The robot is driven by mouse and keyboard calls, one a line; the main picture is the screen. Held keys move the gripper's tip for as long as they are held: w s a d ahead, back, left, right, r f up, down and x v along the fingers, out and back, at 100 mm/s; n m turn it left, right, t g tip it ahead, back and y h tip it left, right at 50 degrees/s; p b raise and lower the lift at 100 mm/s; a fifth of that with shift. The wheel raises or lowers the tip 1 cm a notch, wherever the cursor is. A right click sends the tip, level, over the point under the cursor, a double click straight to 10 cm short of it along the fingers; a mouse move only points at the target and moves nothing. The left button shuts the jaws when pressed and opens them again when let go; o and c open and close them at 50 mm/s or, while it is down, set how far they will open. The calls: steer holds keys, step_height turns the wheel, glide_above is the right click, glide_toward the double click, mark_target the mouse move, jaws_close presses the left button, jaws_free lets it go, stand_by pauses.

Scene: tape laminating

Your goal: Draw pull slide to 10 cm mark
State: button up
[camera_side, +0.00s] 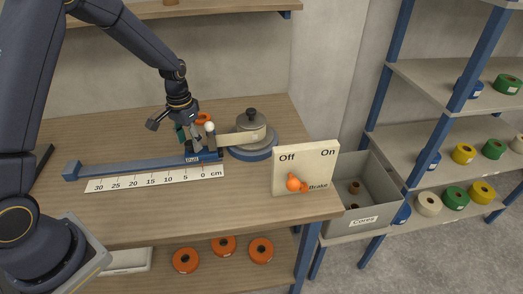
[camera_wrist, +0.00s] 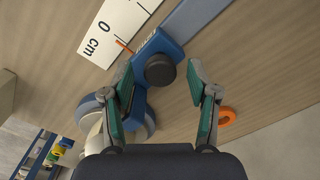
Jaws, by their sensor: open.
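The blue pull slide (camera_side: 203,156) sits at the right end of its blue rail (camera_side: 120,168), by the 0 cm end of the white scale (camera_side: 155,179). A red pointer (camera_wrist: 124,46) lies at the 0 mark in the wrist view. The slide (camera_wrist: 168,45) carries a round dark knob (camera_wrist: 160,70). My gripper (camera_side: 192,139) is low over the slide. In the wrist view my gripper (camera_wrist: 162,75) is open, its teal fingers on either side of the knob with visible gaps. Contact height is hard to tell.
A blue disc with a grey arm and dark knob (camera_side: 251,116) stands right of the slide. A brake panel (camera_side: 306,166) with an orange lever is at the front right. An orange ring (camera_wrist: 227,116) lies behind. The table left along the rail looks clear.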

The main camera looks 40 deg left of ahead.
jaws_close()
stand_by(0.4)
steer(key=shift+a, duration=0.1)
